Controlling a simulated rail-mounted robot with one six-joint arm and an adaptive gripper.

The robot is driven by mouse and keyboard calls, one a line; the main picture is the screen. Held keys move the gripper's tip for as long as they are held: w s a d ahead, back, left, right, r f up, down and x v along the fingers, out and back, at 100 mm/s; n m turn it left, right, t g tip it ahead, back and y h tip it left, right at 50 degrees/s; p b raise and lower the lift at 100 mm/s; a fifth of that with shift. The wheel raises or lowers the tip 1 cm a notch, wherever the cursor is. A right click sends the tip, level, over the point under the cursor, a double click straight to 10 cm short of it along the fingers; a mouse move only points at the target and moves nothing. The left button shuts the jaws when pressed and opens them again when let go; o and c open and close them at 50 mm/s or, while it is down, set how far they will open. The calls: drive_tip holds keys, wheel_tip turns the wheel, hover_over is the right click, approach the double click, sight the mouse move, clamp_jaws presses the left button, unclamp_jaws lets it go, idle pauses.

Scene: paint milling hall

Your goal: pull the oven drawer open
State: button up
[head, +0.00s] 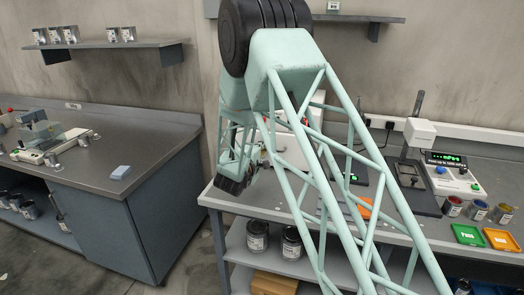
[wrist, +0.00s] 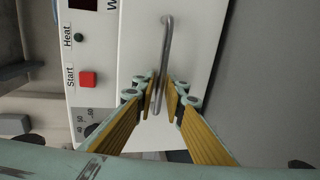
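The oven's white drawer front (wrist: 195,48) fills the middle of the wrist view, with a grey metal bar handle (wrist: 166,45) on it. My gripper (wrist: 161,88) is open a little, its two yellow-padded fingers on either side of the handle's lower part. A narrow gap seems to show beside the bar, so I see no firm grip. Beside the drawer is the oven's control panel (wrist: 88,50) with a red Start button (wrist: 88,79) and a green Heat light (wrist: 79,37). In the head view my arm hides most of the oven and the fingertips.
The oven stands on a grey bench with a lower shelf holding dark cans (head: 258,236). A lab instrument (head: 455,175), paint pots (head: 478,210) and coloured trays (head: 468,235) are at the right. A separate bench (head: 85,185) stands left, with open floor between.

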clamp_jaws()
drive_tip(key=shift+s, duration=0.2)
